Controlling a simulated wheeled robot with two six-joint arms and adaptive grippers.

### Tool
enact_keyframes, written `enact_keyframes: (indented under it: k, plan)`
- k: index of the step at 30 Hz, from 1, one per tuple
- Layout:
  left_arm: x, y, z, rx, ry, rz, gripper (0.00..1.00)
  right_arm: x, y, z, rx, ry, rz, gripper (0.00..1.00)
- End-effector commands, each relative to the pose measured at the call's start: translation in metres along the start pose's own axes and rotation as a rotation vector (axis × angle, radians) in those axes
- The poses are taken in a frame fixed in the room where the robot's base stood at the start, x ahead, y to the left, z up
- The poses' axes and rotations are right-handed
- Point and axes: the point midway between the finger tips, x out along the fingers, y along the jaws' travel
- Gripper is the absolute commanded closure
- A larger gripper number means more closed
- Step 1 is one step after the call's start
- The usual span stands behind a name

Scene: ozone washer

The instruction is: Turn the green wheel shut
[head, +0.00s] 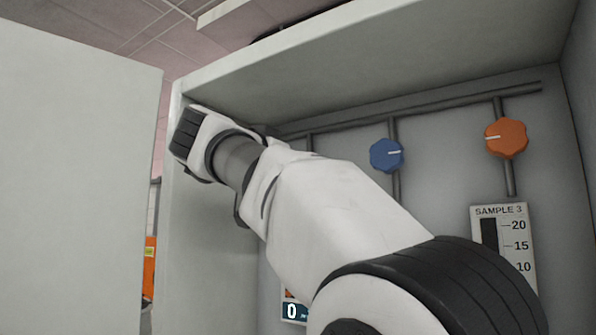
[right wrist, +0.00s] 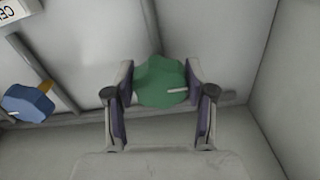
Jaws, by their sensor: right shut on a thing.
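The green wheel (right wrist: 157,86) shows in the right wrist view, mounted on a grey panel, with a white pointer mark toward the right side of that picture. My right gripper (right wrist: 160,74) is shut on it, one finger on each side of the wheel. In the head view my right arm crosses in front and hides the green wheel and the fingers. My left gripper is in neither view.
A blue wheel (head: 387,155) and an orange wheel (head: 506,138) sit on pipes to the right inside the cabinet. A SAMPLE 3 gauge (head: 527,245) hangs below the orange wheel. An open white door (head: 75,180) stands at left. Cabinet walls are close around the arm.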

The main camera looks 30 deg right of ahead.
Motion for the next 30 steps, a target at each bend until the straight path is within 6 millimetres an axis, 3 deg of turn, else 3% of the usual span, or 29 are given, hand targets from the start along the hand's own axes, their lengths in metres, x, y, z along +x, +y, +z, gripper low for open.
enact_keyframes:
  k: [9, 25, 26, 27, 28, 30]
  plan:
    - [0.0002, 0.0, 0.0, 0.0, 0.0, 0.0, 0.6, -0.0005, -0.0004, 0.0005, -0.145, 0.001, 0.0, 0.8]
    - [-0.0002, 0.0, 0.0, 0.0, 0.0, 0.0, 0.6, -0.0008, -0.0001, -0.0015, -0.172, 0.004, -0.001, 0.8]
    - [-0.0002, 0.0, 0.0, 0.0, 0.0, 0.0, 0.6, -0.0008, -0.0001, -0.0016, -0.171, 0.004, -0.001, 0.42]
    - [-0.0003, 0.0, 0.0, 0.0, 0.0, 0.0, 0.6, -0.0009, 0.0, -0.0017, -0.171, 0.004, -0.001, 0.27]
    - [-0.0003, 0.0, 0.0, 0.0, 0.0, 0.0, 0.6, -0.0008, 0.0, -0.0017, -0.171, 0.004, -0.001, 0.19]
    - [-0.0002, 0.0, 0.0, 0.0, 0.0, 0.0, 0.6, -0.0007, 0.0, -0.0015, -0.171, 0.004, -0.001, 0.19]
